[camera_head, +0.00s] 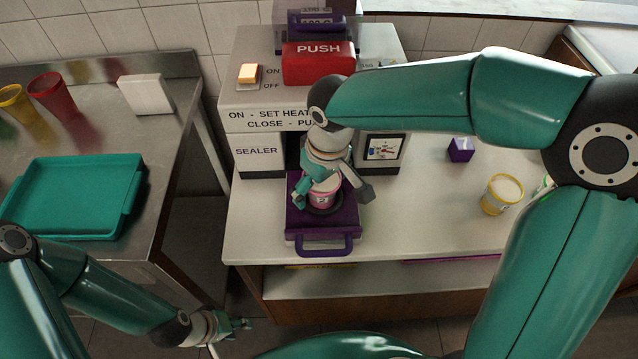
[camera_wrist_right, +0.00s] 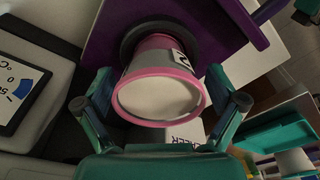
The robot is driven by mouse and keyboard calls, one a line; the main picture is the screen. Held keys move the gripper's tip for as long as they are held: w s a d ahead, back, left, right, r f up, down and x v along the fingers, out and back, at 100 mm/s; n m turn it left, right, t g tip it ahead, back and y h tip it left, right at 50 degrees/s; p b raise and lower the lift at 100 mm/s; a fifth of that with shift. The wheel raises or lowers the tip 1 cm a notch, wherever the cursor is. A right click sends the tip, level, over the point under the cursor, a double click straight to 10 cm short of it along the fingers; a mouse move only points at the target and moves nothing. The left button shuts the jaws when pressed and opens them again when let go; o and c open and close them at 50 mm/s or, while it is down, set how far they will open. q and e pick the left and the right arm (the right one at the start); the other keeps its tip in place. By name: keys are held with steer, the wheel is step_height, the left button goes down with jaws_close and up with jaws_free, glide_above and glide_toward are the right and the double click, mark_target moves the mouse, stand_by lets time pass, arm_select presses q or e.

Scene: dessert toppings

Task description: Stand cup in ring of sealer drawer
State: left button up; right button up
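A pink cup (camera_head: 321,199) with a dark-marked white label stands at the dark ring (camera_head: 338,208) of the purple sealer drawer (camera_head: 348,222), which is pulled out of the sealer (camera_head: 257,152). In the right wrist view the cup (camera_wrist_right: 160,95) has a pale round top facing the camera, and its base is at the black ring (camera_wrist_right: 129,45). My right gripper (camera_head: 332,195) is above the drawer with its fingers spread on both sides of the cup; it looks open, with gaps beside the cup. My left gripper (camera_head: 240,323) is low, in front of the counter, away from the cup; its finger opening is unclear.
A red PUSH block (camera_head: 318,64) and orange switch (camera_head: 248,73) are on the sealer. A purple cube (camera_head: 461,150) and yellow cup (camera_head: 502,195) stand on the right counter. A green tray (camera_head: 70,195), red cup (camera_head: 52,95) and white block (camera_head: 146,95) are on the left table.

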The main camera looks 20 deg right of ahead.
steer(key=r, duration=0.4)
steer(key=s+r, duration=0.1)
steer(key=r, duration=0.7)
steer(key=shift+s+d, duration=0.2)
steer(key=shift+d, duration=0.1)
